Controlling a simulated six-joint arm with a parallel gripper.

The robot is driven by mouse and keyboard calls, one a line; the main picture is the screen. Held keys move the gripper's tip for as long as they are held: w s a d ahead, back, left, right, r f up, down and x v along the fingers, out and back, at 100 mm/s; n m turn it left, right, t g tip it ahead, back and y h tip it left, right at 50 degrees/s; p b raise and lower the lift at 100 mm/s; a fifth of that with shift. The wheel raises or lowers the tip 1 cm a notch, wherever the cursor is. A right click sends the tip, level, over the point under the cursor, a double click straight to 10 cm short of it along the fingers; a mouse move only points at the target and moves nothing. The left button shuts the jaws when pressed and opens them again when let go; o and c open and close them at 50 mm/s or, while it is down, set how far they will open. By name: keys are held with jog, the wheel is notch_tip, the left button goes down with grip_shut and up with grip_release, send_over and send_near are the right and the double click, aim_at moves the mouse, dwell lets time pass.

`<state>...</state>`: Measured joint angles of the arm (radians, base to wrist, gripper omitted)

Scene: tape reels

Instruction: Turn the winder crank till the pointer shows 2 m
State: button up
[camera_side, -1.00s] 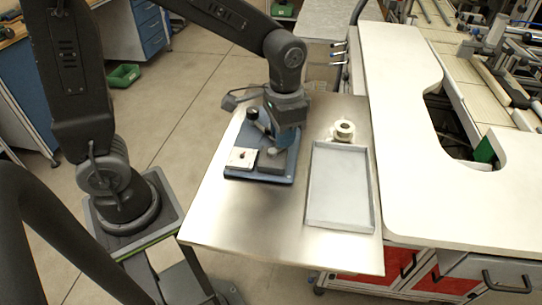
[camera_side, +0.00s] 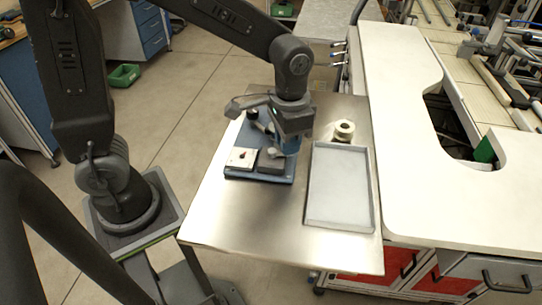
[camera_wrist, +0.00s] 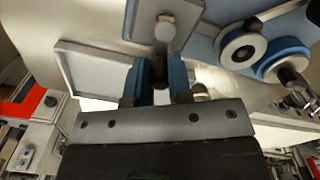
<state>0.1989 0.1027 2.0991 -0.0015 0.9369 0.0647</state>
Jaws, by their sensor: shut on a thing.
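The winder has a blue base plate (camera_side: 240,177) on the steel table. A white dial box (camera_side: 241,158) with a small dark pointer mark stands at its front left, too small to read. A dark block (camera_side: 271,161) is beside it. My gripper (camera_side: 283,150) is low over the right part of the winder. In the wrist view, my gripper (camera_wrist: 162,80) has its blue fingers shut around the dark upright crank handle (camera_wrist: 161,57). The crank arm's grey end (camera_wrist: 165,29) shows beyond it. In the side view, my gripper hides most of the crank.
A shallow grey tray (camera_side: 312,205) lies right of the winder; its rim also shows in the wrist view (camera_wrist: 68,62). In the wrist view, a white-hubbed reel (camera_wrist: 241,46) is right of the handle. The table's front is clear.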

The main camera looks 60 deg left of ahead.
jog(key=shift+s+d, duration=0.1)
jog(key=shift+s, duration=0.15)
jog(key=shift+s+d+f, duration=0.1)
jog(key=shift+s+d, duration=0.3)
jog(key=shift+s, duration=0.3)
jog(key=shift+s, duration=0.55)
